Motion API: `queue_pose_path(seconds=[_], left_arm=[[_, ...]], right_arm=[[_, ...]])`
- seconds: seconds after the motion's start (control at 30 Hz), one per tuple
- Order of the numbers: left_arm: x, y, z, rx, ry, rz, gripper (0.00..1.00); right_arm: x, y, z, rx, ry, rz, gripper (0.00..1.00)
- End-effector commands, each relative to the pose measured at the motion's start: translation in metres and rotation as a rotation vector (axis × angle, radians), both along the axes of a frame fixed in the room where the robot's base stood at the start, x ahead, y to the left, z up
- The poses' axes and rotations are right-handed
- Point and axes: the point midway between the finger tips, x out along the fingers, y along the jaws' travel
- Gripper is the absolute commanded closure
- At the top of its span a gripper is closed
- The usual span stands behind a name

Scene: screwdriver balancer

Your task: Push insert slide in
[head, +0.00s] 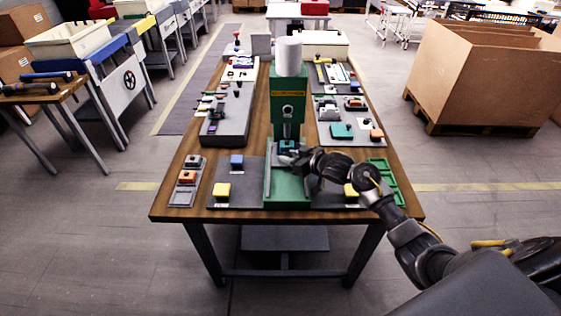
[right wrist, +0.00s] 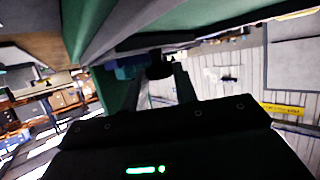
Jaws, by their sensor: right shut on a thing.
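A green press (head: 289,90) with a white cylinder on top stands at the middle of the table. A small blue-teal piece (head: 288,145), which looks like the insert slide, sits under its spindle. My right gripper (head: 306,158) reaches in from the right, beside the press's lower front. In the right wrist view its two fingers are shut on a small dark knob (right wrist: 160,69), close under a green part of the press. The knob's link to the slide is dark, so I cannot tell how far in the slide sits. My left gripper is not in view.
The wooden table (head: 172,207) carries trays of small parts on both sides of the press. Yellow buttons (head: 222,190) sit near the front. A green frame (head: 393,190) lies at right. Cardboard boxes (head: 470,80) stand behind right; floor in front is clear.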

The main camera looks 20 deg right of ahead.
Motion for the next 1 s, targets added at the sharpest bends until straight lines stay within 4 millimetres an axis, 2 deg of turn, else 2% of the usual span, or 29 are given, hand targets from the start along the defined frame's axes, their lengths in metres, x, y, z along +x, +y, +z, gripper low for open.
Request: queue_pose_path(seconds=[0.17, 0.2, 0.33, 0.67, 0.77, 1.0], left_arm=[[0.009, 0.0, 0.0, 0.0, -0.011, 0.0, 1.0], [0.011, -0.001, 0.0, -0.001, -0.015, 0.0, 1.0], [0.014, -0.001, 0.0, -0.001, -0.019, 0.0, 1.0], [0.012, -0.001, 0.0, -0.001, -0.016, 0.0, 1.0], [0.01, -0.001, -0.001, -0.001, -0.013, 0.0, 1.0], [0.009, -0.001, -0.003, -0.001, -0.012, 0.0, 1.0]], right_arm=[[0.002, -0.002, 0.003, 0.001, -0.006, -0.007, 1.0], [0.002, -0.002, 0.003, 0.001, -0.006, -0.007, 0.69], [0.002, -0.002, 0.003, 0.0, -0.006, -0.006, 0.52], [-0.001, -0.001, 0.003, 0.0, -0.004, -0.002, 0.52], [-0.01, -0.005, 0.007, -0.002, -0.005, -0.002, 0.52], [-0.051, -0.021, 0.024, -0.004, -0.005, -0.001, 0.52]])
